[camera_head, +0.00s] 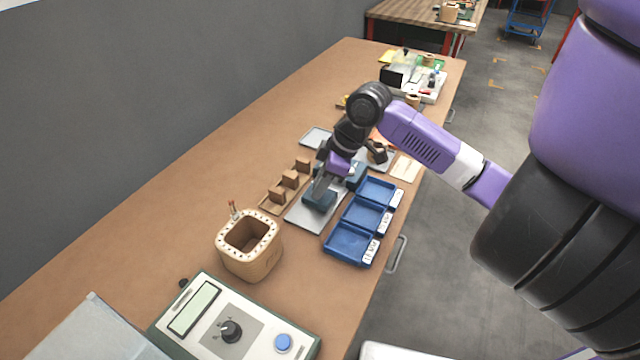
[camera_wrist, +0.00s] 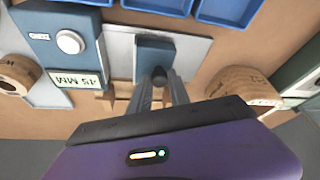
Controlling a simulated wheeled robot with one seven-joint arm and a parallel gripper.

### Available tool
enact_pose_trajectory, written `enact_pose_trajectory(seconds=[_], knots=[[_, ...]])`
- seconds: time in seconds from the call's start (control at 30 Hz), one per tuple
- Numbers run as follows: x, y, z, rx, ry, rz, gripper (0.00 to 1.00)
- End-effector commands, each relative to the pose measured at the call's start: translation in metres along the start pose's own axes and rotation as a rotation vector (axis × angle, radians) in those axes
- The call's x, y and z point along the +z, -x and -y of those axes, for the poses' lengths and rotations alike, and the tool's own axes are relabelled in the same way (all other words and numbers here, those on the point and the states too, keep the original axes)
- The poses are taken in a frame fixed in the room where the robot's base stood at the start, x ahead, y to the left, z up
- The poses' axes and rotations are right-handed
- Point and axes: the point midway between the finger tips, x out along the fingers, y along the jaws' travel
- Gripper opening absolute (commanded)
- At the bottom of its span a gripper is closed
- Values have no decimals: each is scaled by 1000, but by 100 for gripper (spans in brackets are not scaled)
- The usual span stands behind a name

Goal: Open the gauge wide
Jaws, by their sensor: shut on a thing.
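The gauge has a grey metal base plate (camera_head: 303,219) on the table, with a blue fixed block (camera_head: 356,174) at its far end and a blue sliding block (camera_head: 318,201) nearer. In the wrist view the fixed block (camera_wrist: 62,38) carries a round white button and an upside-down label that seems to read 45 MM. The sliding block (camera_wrist: 155,52) stands apart from it, with bare plate between. My gripper (camera_wrist: 160,84) is shut on the dark knob (camera_wrist: 159,72) of the sliding block. In the head view my gripper (camera_head: 322,186) partly hides the gauge.
Three blue trays (camera_head: 361,217) stand right of the gauge. Three small wooden blocks (camera_head: 290,178) on a strip stand left. A tan coil form with a rim of pegs or holes (camera_head: 262,262) and a meter with a dial (camera_head: 208,331) are nearer. Table is clear toward the wall.

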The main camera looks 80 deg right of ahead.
Motion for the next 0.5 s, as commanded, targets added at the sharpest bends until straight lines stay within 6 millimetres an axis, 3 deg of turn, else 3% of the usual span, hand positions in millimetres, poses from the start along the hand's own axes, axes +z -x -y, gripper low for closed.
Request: enact_pose_trajectory(seconds=[0.27,0.5], knots=[[-1,0,1,0,1,-1,0],[-13,-6,33,-3,4,-3,0]])
